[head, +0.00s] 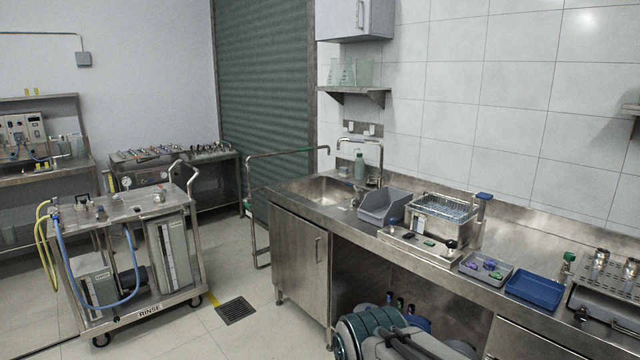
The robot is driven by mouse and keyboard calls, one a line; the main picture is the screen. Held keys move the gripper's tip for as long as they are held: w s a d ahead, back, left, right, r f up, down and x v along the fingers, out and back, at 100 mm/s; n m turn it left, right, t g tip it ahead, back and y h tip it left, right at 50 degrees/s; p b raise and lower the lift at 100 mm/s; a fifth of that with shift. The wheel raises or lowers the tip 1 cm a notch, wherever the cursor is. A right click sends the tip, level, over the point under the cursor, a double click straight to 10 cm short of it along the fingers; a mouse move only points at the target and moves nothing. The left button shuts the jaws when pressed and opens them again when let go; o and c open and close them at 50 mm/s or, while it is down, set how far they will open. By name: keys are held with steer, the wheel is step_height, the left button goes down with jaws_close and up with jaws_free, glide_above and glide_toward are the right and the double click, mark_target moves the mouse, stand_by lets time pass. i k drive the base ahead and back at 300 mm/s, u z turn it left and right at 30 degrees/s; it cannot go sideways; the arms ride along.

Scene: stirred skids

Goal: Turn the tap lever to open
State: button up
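The sink tap (379,160) is a thin metal gooseneck behind the right side of the steel sink basin (325,190). Its spout reaches left over the basin. The lever is too small to make out clearly, so I cannot tell how it is turned. No water stream is visible. Rounded grey and teal links of my own arm show at the bottom centre, in front of the bench. My gripper is not in view.
A grey bin (384,207), a wire-basket bath (441,217) and a blue tray (535,289) crowd the bench right of the sink. A green soap bottle (359,167) stands by the tap. The RINSE cart (125,215) stands left; floor between is open.

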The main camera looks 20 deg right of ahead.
mark_target(359, 191)
steer(key=z, duration=0.25)
steer(key=i, duration=3.1)
steer(key=u, duration=0.05)
